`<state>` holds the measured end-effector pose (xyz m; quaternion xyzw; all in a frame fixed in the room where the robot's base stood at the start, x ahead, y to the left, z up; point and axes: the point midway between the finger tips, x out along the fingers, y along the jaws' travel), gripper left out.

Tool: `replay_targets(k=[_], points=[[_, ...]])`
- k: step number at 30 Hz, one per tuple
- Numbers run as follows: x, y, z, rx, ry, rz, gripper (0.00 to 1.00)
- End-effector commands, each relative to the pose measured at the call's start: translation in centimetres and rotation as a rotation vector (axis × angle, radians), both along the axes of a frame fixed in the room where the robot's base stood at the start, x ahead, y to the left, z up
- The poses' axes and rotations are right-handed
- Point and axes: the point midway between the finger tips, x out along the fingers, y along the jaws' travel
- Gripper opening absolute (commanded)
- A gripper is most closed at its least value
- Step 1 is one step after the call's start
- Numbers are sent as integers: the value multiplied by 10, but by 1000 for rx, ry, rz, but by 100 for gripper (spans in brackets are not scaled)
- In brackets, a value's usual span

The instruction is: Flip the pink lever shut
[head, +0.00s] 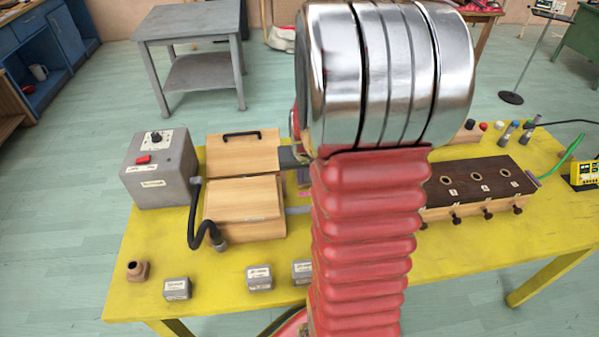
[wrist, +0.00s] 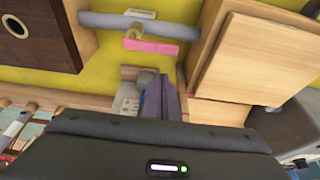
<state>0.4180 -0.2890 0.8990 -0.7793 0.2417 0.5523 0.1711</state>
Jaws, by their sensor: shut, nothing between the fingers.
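The pink lever (wrist: 152,47) is a flat bar by a grey pipe (wrist: 125,24) in the wrist view. It lies roughly parallel to the pipe, joined by a short pale stem. In the head view only a pink sliver (head: 305,194) shows beside my red arm, which hides the rest. My gripper (wrist: 160,92) is shut and empty, its purplish fingers together. In the wrist view the fingertips are just below the lever, with a small gap in the picture. I cannot tell their height relative to it.
The pipe runs between a light wooden box (head: 244,200) and a dark-topped box with holes (head: 475,182). A grey control box (head: 160,168) with a black hose stands at left. Small grey blocks (head: 177,289) sit along the front of the yellow table (head: 140,295).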

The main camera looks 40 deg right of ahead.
Motion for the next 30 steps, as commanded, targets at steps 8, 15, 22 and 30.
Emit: replay_targets(k=[8,15,22,30], points=[[-20,13,0,1,1,0,0],[-24,17,0,1,1,0,0],[-24,21,0,1,1,3,0],[-17,21,0,1,0,31,0]])
